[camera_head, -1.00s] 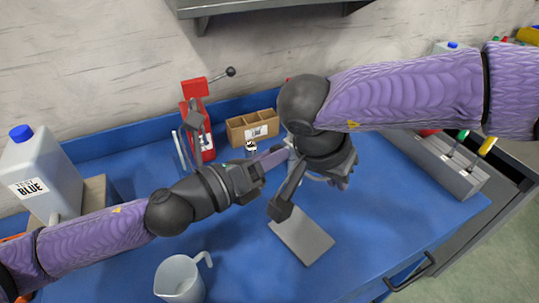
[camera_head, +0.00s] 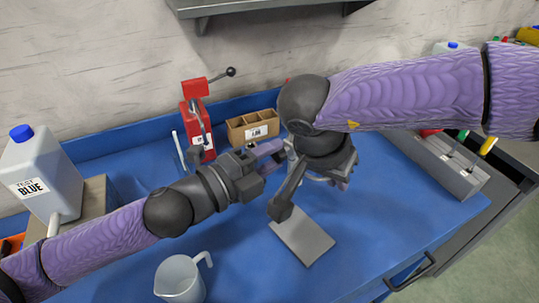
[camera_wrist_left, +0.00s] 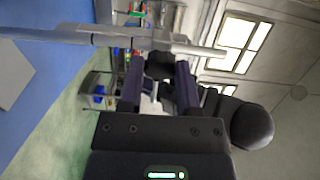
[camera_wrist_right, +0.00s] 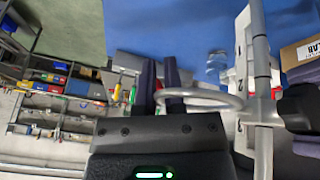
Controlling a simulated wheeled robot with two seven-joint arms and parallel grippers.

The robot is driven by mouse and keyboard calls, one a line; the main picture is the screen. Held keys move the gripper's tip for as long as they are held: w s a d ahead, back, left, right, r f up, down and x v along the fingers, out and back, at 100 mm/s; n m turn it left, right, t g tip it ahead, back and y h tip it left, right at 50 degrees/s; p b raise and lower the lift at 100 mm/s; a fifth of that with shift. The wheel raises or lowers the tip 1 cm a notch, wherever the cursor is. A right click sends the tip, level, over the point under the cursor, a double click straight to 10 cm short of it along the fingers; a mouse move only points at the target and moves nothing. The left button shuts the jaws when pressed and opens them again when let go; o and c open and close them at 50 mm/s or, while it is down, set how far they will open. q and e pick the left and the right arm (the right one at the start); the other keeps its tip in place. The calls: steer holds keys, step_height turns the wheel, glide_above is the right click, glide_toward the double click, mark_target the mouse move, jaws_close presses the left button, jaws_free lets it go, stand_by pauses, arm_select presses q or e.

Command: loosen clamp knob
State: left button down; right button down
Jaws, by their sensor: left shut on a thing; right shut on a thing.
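My left gripper (camera_head: 264,156) is in the middle of the head view. In the left wrist view its two fingers (camera_wrist_left: 158,72) are shut on a dark clamp knob (camera_wrist_left: 159,66). The knob sits beside a grey metal rod (camera_wrist_left: 75,36) with a clamp. My right gripper (camera_wrist_right: 159,78) has its fingers close together, shut on the edge of a metal ring (camera_wrist_right: 215,97). The ring joins an upright rod (camera_wrist_right: 263,75), and a black knob (camera_wrist_right: 302,108) shows there. In the head view my right arm hides most of the stand; a grey base plate (camera_head: 302,236) lies on the bench.
A blue bench (camera_head: 375,205) carries a red press (camera_head: 195,125), a divided wooden box (camera_head: 254,127), a clear jug (camera_head: 180,278) and a white jug (camera_head: 42,172) labelled blue. A grey rack (camera_head: 445,165) stands at right. The front of the bench is mostly clear.

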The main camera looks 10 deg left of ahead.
arm_select(q)
steer(key=shift+n, duration=2.2)
steer(key=shift+c, duration=1.4)
jaws_free()
steer(key=v, duration=1.2)
